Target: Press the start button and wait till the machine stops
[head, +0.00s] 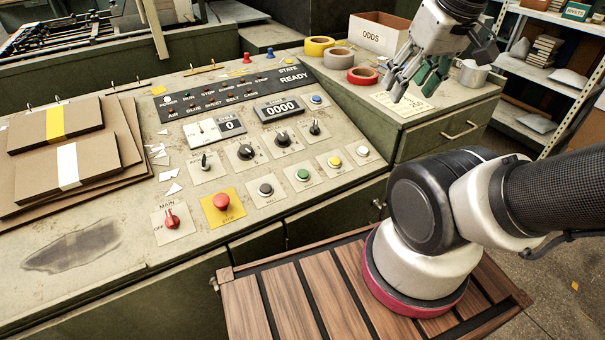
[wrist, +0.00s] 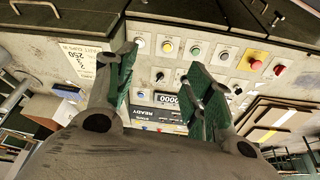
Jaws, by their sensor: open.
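The control panel (head: 145,228) has a row of round buttons: black (head: 266,189), green (head: 303,175), yellow (head: 335,162) and white (head: 363,151). Their small labels are too blurred to read, so I cannot confirm which says start. A red stop button (head: 222,202) sits on a yellow plate. The state display (head: 293,77) reads READY and the counter (head: 279,109) reads 0000. My gripper (head: 408,88) is open and empty above the right side counter, apart from the buttons. In the wrist view the green button (wrist: 195,50) shows beyond the fingers of my gripper (wrist: 160,64).
A red main switch (head: 171,218) is left of the stop button. Greyboard stacks (head: 62,160) lie at the left. Tape rolls (head: 337,57) and an open box (head: 378,30) stand at the back right. A metal cup (head: 473,75) is near my gripper. The panel's front edge is clear.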

